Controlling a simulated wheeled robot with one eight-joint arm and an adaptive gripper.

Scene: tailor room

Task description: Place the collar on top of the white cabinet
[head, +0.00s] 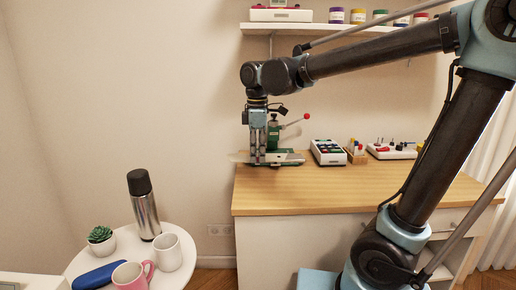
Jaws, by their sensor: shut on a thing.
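My gripper (257,156) points down over the back left of the wooden top of a white cabinet (275,245). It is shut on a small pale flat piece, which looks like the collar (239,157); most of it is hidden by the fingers. The collar sits near the left edge of the top. I cannot tell whether it touches the wood.
A green press with a red-knobbed lever (284,140) stands right behind my gripper. A keypad device (328,152) and a tool tray (391,151) stand farther right. The front of the top is clear. A round table (195,268) holds a flask (144,208) and mugs.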

